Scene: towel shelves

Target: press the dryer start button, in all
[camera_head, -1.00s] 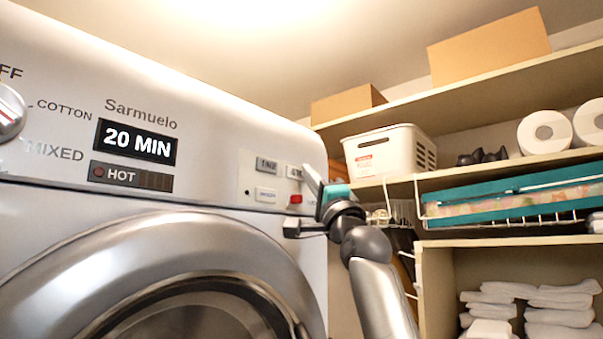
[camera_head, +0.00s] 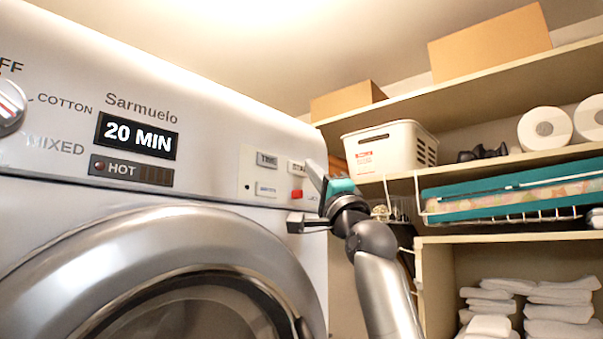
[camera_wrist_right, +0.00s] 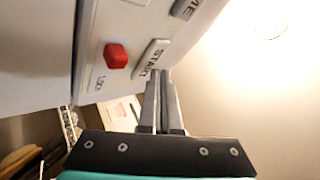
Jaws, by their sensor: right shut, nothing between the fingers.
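The dryer (camera_head: 235,110) stands at the left with its display reading 20 MIN. The light grey start button (camera_head: 296,167) is at the right end of its panel, partly hidden behind my gripper. My left gripper is not in view.
A red button (camera_wrist_right: 116,56) marked LOCK sits beside the start button, and a TIME button (camera_head: 266,160) is to its left. The round dryer door (camera_head: 190,235) is below. Shelves (camera_head: 520,158) at the right hold a white basket (camera_head: 385,150), paper rolls and folded towels.

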